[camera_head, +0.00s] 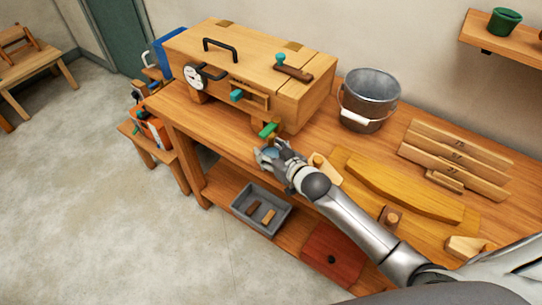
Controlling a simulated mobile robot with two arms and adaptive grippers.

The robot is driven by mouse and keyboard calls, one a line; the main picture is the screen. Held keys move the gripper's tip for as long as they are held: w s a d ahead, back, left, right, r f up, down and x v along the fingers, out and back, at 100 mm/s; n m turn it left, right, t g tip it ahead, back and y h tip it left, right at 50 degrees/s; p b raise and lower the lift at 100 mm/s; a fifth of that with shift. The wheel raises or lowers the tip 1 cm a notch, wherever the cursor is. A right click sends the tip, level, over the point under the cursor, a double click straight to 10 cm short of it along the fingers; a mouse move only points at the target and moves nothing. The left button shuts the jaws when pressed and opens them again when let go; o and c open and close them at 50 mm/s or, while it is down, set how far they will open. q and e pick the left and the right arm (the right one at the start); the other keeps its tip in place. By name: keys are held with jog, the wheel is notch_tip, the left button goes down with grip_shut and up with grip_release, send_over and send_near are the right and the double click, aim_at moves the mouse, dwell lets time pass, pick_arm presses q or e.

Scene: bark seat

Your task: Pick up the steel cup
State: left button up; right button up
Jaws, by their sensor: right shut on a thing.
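My right gripper (269,154) reaches in from the lower right to the front edge of the workbench, just in front of the wooden chest. It is shut on a small round blue-grey thing, which looks like the steel cup (272,152). The fingers hide most of the cup, so its full shape and whether it touches the bench are hard to tell. My left gripper is not in view.
The wooden chest (215,62), with a dial, handles and green knobs, stands behind the gripper. A metal bucket (371,86) stands to its right. Curved boards (400,190) and wooden blocks lie right of my arm. A grey tray (244,211) sits on the lower shelf.

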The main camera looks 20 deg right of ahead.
jog(key=shift+c, duration=0.6)
jog(key=shift+r, duration=0.2)
jog(key=shift+r+b, duration=0.3)
jog(key=shift+r, duration=0.3)
jog(key=s+a+b, duration=0.2)
jog(key=s, duration=0.6)
jog(key=s+a+b, duration=0.2)
jog(key=s+a, duration=0.1)
jog(key=s, duration=0.6)
jog(key=shift+a, duration=0.2)
jog(key=shift+s, duration=0.1)
